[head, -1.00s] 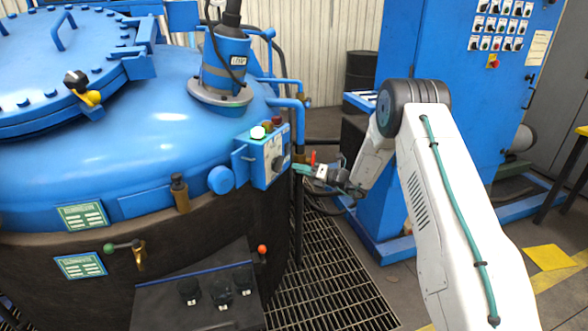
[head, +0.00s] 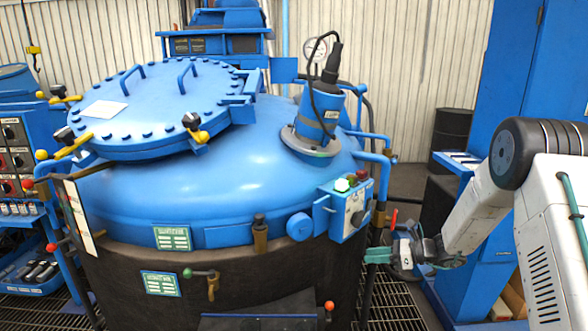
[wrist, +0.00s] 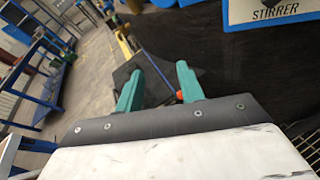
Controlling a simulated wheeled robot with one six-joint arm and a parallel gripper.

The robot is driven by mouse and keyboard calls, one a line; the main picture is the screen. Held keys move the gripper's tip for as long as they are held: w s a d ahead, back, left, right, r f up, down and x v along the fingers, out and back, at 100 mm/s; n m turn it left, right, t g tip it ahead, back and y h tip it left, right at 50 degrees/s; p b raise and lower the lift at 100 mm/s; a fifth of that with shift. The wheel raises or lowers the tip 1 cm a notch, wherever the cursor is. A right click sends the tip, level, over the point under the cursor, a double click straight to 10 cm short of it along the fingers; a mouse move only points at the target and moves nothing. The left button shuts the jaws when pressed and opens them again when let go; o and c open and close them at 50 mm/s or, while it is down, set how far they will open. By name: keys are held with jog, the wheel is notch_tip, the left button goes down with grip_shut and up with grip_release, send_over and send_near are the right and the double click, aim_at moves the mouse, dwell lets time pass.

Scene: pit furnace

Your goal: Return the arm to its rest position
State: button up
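My arm reaches in from the right in the head view. My gripper (head: 378,254) is beside the furnace's right side, just below and right of the blue control box (head: 352,212). In the wrist view, the two green fingers of my gripper (wrist: 160,70) stand apart with nothing held between them. The blue furnace (head: 215,185) has its round lid (head: 150,115) shut on top. The control box has a lit green button, a red button and a dark knob.
A blue cabinet (head: 520,70) and a dark drum (head: 452,135) stand behind my arm. The stirrer motor (head: 318,120) rises from the furnace top. A red-tipped lever is close to my gripper. In the wrist view, open floor (wrist: 85,95) lies left of the fingers.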

jog(key=s+a+r+n+g+h, duration=0.1)
jog(key=s+r+n+g+h, duration=0.1)
jog(key=s+r+n, duration=0.4)
jog(key=s+a+r+n+g+h, duration=0.1)
jog(key=s+r+n+g+h, duration=0.15)
jog(key=s, duration=0.55)
jog(key=s+a+r+n+g+h, duration=0.1)
jog(key=s+r+n+g, duration=0.25)
jog(key=s+n, duration=0.35)
jog(key=s+d+r+n+t+h, duration=0.2)
jog(key=s+r+n+h, duration=0.2)
jog(key=s, duration=0.8)
jog(key=s+d+r+n+t+h, duration=0.2)
jog(key=s+r+n+h, duration=0.2)
jog(key=s+r, duration=0.3)
jog(key=shift+s+d+n+t, duration=0.3)
jog(key=shift+s+d+n, duration=0.15)
jog(key=shift+s, duration=2)
